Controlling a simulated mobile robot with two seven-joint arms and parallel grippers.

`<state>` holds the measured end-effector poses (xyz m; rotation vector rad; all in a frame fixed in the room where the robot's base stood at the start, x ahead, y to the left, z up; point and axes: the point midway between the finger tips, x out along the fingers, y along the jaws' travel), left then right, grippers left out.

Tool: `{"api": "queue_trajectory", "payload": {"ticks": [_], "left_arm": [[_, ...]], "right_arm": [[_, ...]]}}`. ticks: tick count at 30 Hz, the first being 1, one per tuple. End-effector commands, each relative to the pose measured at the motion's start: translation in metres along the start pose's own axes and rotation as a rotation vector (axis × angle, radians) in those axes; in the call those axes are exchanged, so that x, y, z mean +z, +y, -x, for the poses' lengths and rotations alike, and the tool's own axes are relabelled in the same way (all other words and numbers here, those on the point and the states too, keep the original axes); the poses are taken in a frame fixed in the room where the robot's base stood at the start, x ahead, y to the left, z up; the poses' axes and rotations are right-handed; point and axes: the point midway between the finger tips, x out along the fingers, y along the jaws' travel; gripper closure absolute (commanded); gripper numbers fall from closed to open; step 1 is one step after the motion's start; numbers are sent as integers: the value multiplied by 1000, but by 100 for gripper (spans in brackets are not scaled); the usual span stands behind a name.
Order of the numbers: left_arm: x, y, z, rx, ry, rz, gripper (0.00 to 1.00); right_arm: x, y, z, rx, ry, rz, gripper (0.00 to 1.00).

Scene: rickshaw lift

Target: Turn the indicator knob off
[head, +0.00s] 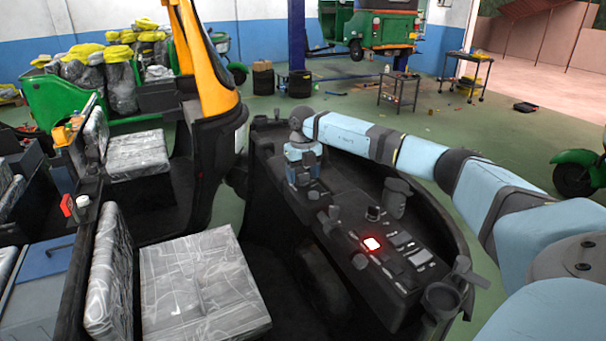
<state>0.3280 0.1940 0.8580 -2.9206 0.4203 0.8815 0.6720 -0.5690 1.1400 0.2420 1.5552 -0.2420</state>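My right arm reaches in from the right. My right gripper (314,192) points down at the far left part of the panel, close above small dark controls there. Its fingers are too small and dark to tell open from shut. My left gripper is out of view.
Grey patterned seats (200,285) fill the lower left. A yellow and black pillar (207,70) stands left of the panel.

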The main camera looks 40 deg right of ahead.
Motion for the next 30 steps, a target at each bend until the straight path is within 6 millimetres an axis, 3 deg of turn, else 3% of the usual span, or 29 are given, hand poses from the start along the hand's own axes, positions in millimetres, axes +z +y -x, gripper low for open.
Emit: {"api": "queue_trajectory", "payload": {"ticks": [7,11,24,30], "left_arm": [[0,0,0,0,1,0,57],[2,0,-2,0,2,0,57],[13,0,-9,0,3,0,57],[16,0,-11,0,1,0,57]], "right_arm": [[0,0,1,0,1,1,32],[0,0,12,1,-1,1,32],[1,1,107,1,-3,0,32],[0,0,132,0,1,0,32]]}}
